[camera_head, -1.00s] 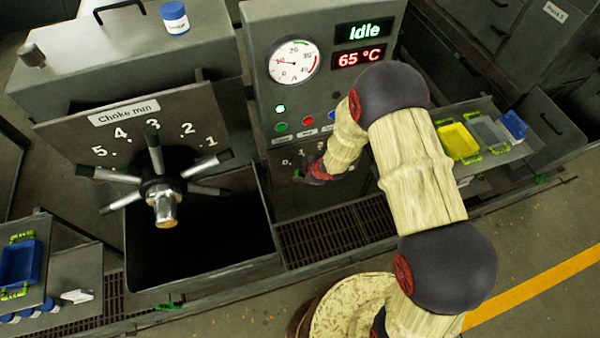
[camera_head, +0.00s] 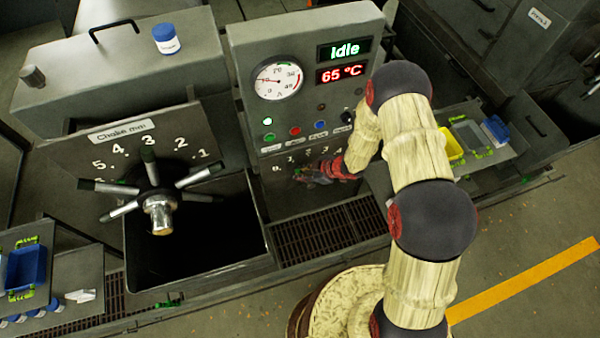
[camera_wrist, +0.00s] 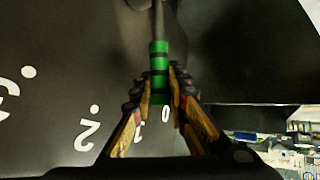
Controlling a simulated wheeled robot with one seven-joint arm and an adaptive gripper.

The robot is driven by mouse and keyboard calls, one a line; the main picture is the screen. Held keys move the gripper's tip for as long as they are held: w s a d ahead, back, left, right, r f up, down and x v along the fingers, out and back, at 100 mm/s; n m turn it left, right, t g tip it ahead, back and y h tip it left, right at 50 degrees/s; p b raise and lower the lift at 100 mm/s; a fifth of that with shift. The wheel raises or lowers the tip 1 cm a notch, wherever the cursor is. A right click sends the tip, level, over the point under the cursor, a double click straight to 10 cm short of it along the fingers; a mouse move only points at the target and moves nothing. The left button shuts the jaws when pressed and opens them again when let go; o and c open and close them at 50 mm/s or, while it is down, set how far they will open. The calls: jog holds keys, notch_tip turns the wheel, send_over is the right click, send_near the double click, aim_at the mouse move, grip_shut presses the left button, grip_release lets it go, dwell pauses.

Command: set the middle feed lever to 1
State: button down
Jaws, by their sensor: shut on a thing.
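In the wrist view my gripper (camera_wrist: 160,88) is shut around the green, black-banded grip of a feed lever (camera_wrist: 159,55). The lever's grey shaft runs up and away from the fingers. The lever's end lies close to the printed 0 (camera_wrist: 165,114), with the 1 (camera_wrist: 137,115) just to its left and the 2 (camera_wrist: 88,134) further left. In the head view my gripper (camera_head: 312,174) is at the front panel under the buttons, over the small number scale. There it hides the lever, so I cannot tell from that view which lever it is.
A choke handwheel (camera_head: 155,190) with several spokes stands left, above a dark open bin (camera_head: 205,235). The control panel (camera_head: 300,35) shows Idle and 65 °C. Yellow (camera_head: 450,148) and blue (camera_head: 495,128) trays are on the right. A blue tray (camera_head: 25,268) is at lower left.

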jog(key=c, duration=2.1)
grip_release()
jog(key=shift+w, duration=0.1)
jog(key=shift+o, duration=0.2)
jog(key=shift+d+r, duration=0.1)
jog(key=v, duration=1.1)
jog(key=shift+d+r, duration=0.25)
jog(key=shift+d, duration=0.05)
